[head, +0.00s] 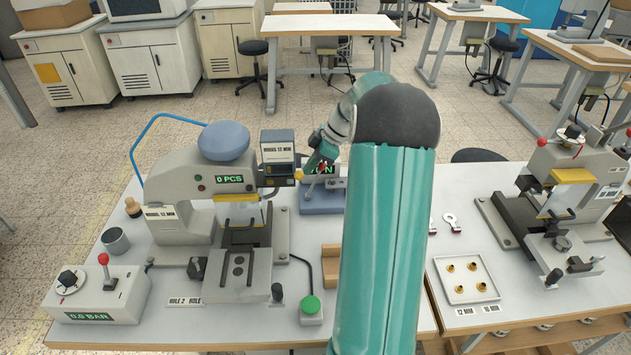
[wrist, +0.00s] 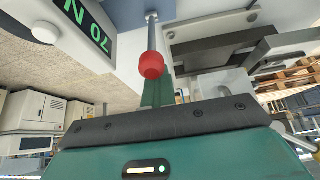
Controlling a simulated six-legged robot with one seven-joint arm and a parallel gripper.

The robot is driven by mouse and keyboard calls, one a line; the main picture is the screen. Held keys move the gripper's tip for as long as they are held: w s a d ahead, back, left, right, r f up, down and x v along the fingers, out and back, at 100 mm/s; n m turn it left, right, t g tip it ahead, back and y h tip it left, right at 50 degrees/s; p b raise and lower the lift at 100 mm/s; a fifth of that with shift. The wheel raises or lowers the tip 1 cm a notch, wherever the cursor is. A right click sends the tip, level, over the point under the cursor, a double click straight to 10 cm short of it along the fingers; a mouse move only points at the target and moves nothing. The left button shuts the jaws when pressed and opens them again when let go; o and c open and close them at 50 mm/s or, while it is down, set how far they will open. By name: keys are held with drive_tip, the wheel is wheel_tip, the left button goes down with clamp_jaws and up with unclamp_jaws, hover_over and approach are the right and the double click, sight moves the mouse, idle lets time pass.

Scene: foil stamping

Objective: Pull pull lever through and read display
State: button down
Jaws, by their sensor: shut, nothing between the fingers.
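The pull lever is a thin metal rod with a red knob (wrist: 151,65), standing out from a small grey-blue device (head: 322,204) behind the press. The device's green-lit display (wrist: 88,25) reads 70 N, shown turned over in the wrist view; in the head view my arm partly covers it. My gripper (head: 313,160) is down at this device, by the lever. In the wrist view my shut gripper (wrist: 159,95) lies just behind the red knob, with nothing between its fingers. I cannot tell whether it touches the knob or rod.
The press (head: 180,215) with a 0 PCS display stands close on the left. A white tray (head: 447,289) of brass parts and a second press (head: 560,185) stand right. My arm hides the table's middle.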

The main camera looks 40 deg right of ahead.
sight(324, 166)
drive_tip(key=shift+s+d+f, duration=0.25)
drive_tip(key=shift+s+d, duration=0.4)
drive_tip(key=shift+d, duration=0.15)
drive_tip(key=shift+s+d+f, duration=0.2)
drive_tip(key=shift+s+d, duration=0.45)
drive_tip(key=shift+d, duration=0.15)
drive_tip(key=c, duration=2.1)
unclamp_jaws()
drive_tip(key=o, duration=0.3)
drive_tip(key=shift+o, duration=0.6)
drive_tip(key=shift+w+d+f, duration=0.1)
drive_tip(key=shift+f, duration=0.05)
drive_tip(key=shift+w+a, duration=0.15)
drive_tip(key=shift+a, duration=0.25)
drive_tip(key=shift+d+r, duration=0.2)
drive_tip(key=shift+r, duration=0.05)
drive_tip(key=v, duration=1.3)
drive_tip(key=shift+s+d+r, duration=0.15)
drive_tip(key=shift+s+r, duration=0.15)
